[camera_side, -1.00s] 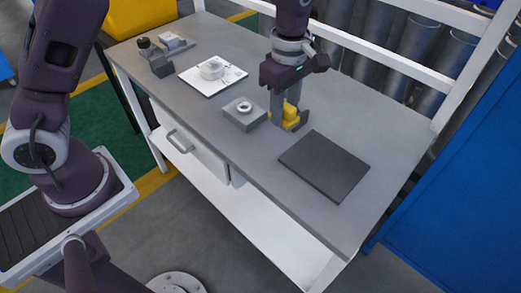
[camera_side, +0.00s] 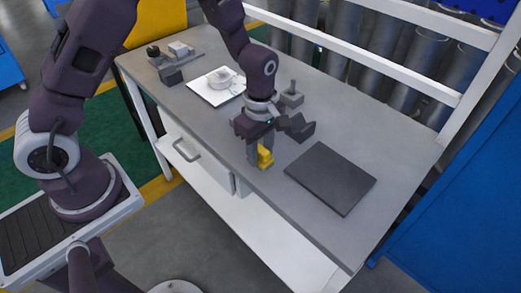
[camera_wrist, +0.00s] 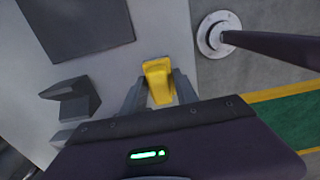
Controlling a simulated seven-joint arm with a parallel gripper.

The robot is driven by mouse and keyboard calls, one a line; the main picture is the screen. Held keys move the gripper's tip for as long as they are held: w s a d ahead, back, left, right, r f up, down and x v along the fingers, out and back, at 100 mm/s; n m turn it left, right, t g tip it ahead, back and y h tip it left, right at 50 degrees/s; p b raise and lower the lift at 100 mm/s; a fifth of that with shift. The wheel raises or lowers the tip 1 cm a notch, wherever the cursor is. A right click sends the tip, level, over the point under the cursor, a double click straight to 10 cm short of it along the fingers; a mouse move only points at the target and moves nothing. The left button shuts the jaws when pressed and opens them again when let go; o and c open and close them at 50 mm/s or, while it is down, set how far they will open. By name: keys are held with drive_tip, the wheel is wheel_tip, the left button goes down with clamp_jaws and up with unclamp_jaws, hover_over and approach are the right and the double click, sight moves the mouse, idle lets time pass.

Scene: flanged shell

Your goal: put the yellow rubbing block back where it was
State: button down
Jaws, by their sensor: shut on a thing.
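The yellow rubbing block (camera_side: 265,156) is between the fingers of my gripper (camera_side: 258,161), near the table's front edge. My gripper is shut on it. The side view does not clearly show whether the block touches the table. In the wrist view the yellow block (camera_wrist: 158,80) sticks out past the fingertips of my gripper (camera_wrist: 158,94), close to the table edge. A grey angled cradle (camera_side: 299,126) stands empty to the right of my gripper. It also shows at the left of the wrist view (camera_wrist: 75,102).
A dark flat mat (camera_side: 330,178) lies right of my gripper. A grey block with a post (camera_side: 291,97) stands behind. A white board (camera_side: 205,95) carries a round pale part (camera_side: 221,80). A grey fixture (camera_side: 172,72) stands far left.

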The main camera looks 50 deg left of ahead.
sight(261, 149)
drive_tip(key=shift+f, duration=0.15)
drive_tip(key=c, duration=0.9)
unclamp_jaws()
wheel_tip(261, 149, up, 12)
drive_tip(key=s+a+r+m+t+h, duration=0.1)
drive_tip(key=s+a+r+m+t, duration=0.2)
drive_tip(key=s+r+m, duration=0.75)
drive_tip(key=s+r+m+t, duration=0.1)
drive_tip(key=s+m, duration=0.1)
drive_tip(key=s, duration=0.1)
drive_tip(key=s+a+r+m, duration=0.1)
drive_tip(key=s+m, duration=0.2)
drive_tip(key=s+a+r+m+t+y, duration=0.1)
drive_tip(key=s+m, duration=0.1)
drive_tip(key=s, duration=0.2)
drive_tip(key=shift+r+m+t, duration=0.15)
drive_tip(key=shift+m+t, duration=0.1)
drive_tip(key=shift+t, duration=0.05)
